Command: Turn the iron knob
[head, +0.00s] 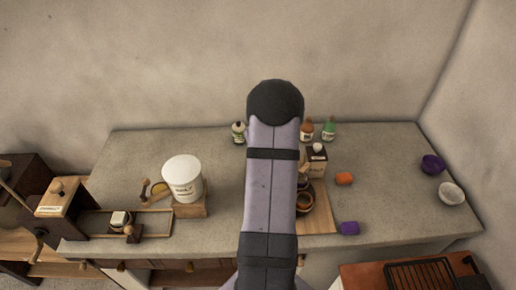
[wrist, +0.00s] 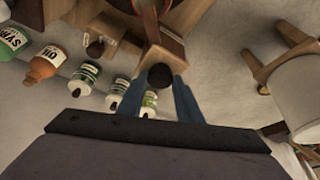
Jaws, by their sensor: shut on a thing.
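In the wrist view, the dark round iron knob (wrist: 160,75) sits at the front of a brown wooden block or box (wrist: 163,53). The two blue fingers of my gripper (wrist: 160,88) stand on either side of the knob and are shut on it. The knob's lower part and the finger contact are partly hidden. In the head view, my arm covers the middle of the counter and hides both the knob and my gripper.
A white tub (head: 182,176) stands left of my arm on the grey counter (head: 385,200). A box (head: 317,165), orange cylinder (head: 344,179), purple cylinder (head: 349,228) and two bowls are to the right. In the wrist view, several bottles, including an orange oil bottle (wrist: 44,66), stand left of my fingers.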

